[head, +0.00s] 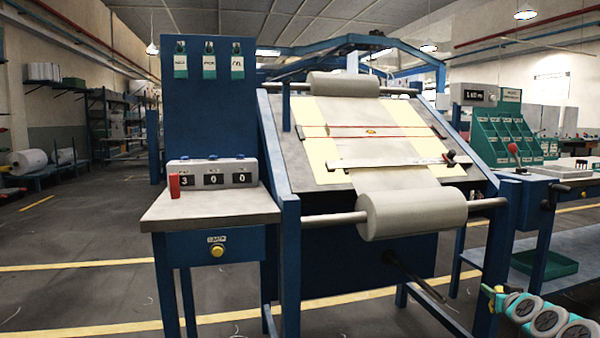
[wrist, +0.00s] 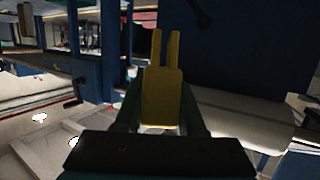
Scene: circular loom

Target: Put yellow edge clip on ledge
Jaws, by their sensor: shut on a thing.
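In the wrist view, the yellow edge clip (wrist: 162,98) is a flat yellow piece with two prongs pointing up and away from me. My gripper (wrist: 160,108) is shut on its wide lower part, with one dark green finger on each side. The clip is in the air, with dark blue framework behind it. In the head view, only part of my arm shows at the lower right; the held clip cannot be made out clearly there. Which surface is the ledge is not clear; a sloped board (head: 318,163) with a pale strip (head: 385,163) across it stands in the middle.
A grey fabric roll (head: 412,213) hangs at the front of the blue frame. A teal rack (head: 508,135) and a bench with a green tray (head: 548,265) stand at right.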

